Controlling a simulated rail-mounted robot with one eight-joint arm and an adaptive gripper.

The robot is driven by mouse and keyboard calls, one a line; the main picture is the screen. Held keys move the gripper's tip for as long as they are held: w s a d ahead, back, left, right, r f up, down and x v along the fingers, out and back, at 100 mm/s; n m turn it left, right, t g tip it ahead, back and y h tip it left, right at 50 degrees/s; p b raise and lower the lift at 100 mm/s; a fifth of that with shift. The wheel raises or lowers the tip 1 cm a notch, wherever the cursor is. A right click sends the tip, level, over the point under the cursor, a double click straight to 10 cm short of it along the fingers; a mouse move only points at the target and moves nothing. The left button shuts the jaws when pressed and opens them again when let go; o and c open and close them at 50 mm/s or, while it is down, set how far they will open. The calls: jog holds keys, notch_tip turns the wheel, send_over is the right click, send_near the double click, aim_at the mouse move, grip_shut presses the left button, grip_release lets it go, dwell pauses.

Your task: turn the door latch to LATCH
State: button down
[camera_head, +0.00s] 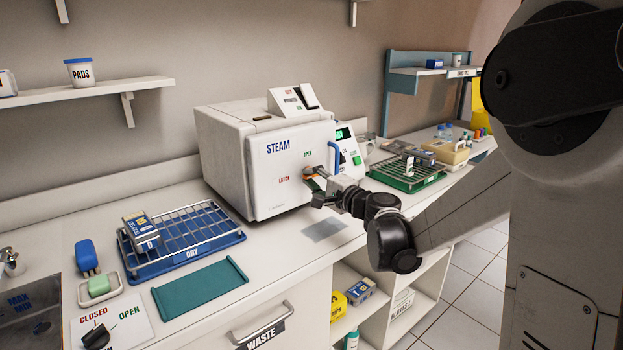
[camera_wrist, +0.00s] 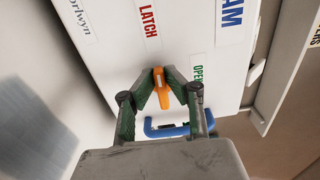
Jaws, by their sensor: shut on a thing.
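The white steam sterilizer (camera_head: 270,170) stands on the counter with its door closed. Its orange door latch (camera_wrist: 161,92) is on the door front, between the red LATCH label (camera_wrist: 147,18) and the green OPEN label (camera_wrist: 197,82). In the head view the OPEN label (camera_head: 308,153) is above the latch and the LATCH label (camera_head: 284,180) is to its left. My gripper (camera_head: 317,182) is at the door front, its fingers closed around the orange latch. The wrist view shows the two fingertips (camera_wrist: 163,83) on either side of it. The gripper hides part of the latch in the head view.
A blue door handle (camera_head: 335,156) is close to the right of my gripper; it also shows in the wrist view (camera_wrist: 166,131). A blue DRY rack (camera_head: 185,250) stands left, a green rack (camera_head: 425,181) right. The counter before the door is mostly clear.

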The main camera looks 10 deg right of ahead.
jog(key=shift+w+r+n, duration=0.1)
jog(key=shift+w+n, duration=0.1)
jog(key=shift+n, duration=0.1)
jog(key=c, duration=1.8)
grip_release()
jog(key=shift+w, duration=0.1)
jog(key=shift+d, duration=0.1)
jog(key=v, duration=1.2)
